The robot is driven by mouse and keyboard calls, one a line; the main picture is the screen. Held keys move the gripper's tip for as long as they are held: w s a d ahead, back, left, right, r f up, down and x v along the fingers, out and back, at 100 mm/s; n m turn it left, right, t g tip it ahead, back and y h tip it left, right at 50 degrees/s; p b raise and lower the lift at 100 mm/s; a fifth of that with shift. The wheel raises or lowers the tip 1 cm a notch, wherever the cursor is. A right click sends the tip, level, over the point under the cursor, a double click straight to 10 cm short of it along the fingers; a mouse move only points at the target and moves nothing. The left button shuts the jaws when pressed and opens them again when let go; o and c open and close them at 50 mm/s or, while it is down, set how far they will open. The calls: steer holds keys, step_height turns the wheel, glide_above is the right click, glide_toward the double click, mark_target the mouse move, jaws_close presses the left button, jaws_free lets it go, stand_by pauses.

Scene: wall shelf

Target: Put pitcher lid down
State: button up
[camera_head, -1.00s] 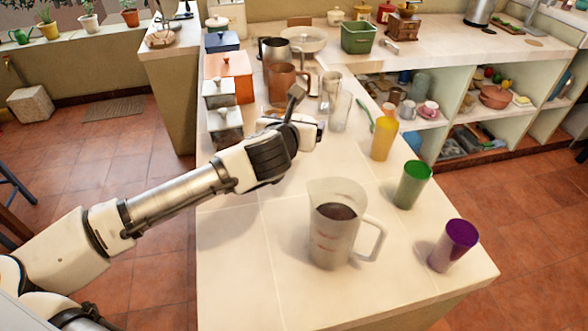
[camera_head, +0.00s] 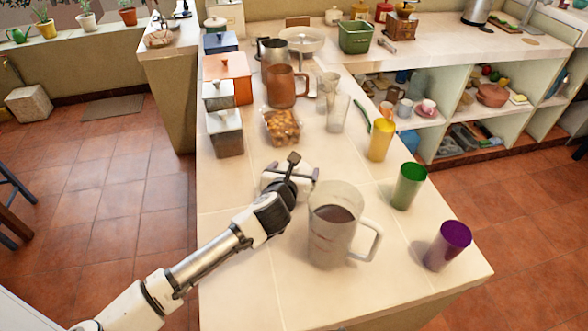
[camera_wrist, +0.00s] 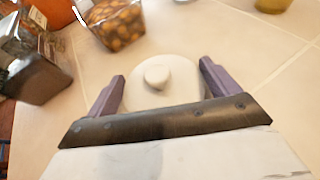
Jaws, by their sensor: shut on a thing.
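The pitcher lid (camera_wrist: 165,84) is a round white disc with a small knob. My gripper (camera_wrist: 162,70) is shut on it, one purple finger on each side. In the head view my gripper (camera_head: 290,172) is low over the counter, just behind and left of the clear pitcher (camera_head: 333,238). The pitcher stands upright, open at the top, with dark liquid inside. I cannot tell whether the lid touches the counter (camera_head: 235,262). My wrist hides part of the lid.
A bag of nuts (camera_head: 283,127) and a dark canister with a pale lid (camera_head: 226,133) stand beyond my gripper. Yellow (camera_head: 380,140), green (camera_head: 409,186) and purple (camera_head: 447,245) cups line the right edge. The counter's front left is clear.

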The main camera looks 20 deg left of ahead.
steer(key=shift+f, duration=0.1)
steer(key=shift+f+b, duration=0.15)
steer(key=shift+b, duration=0.15)
steer(key=o, duration=0.7)
steer(key=shift+o, duration=0.2)
steer(key=shift+r+p, duration=0.3)
steer(key=shift+d, duration=0.1)
